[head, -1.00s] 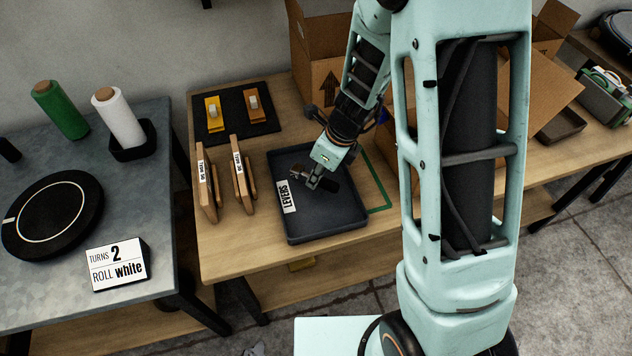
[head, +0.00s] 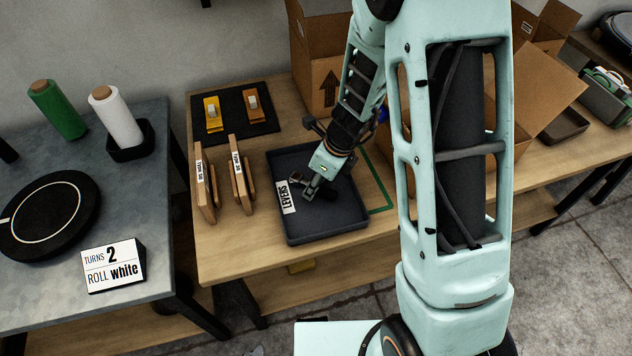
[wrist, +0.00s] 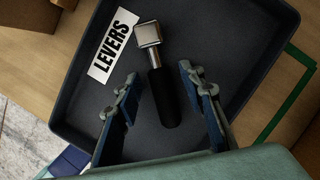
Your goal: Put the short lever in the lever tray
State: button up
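The short lever (wrist: 164,97), with a black handle and a square metal head, is in the dark lever tray (wrist: 243,28), which has a white LEVERS label. In the head view the lever's metal head (head: 296,178) shows near the label inside the tray (head: 331,233). My gripper (wrist: 160,82) is open, pointing down into the tray. Its two fingers stand on either side of the black handle, with a visible gap to each. The lever appears to lie on the tray floor. In the head view my gripper (head: 313,188) partly hides the handle.
Two upright wooden racks (head: 206,185) stand left of the tray. A black mat (head: 235,97) with two yellow-orange pieces lies behind. Cardboard boxes (head: 318,55) stand at the back. The table's front strip is clear.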

jog(key=p+v, duration=0.4)
jog(key=v, duration=0.8)
jog(key=shift+r, duration=0.2)
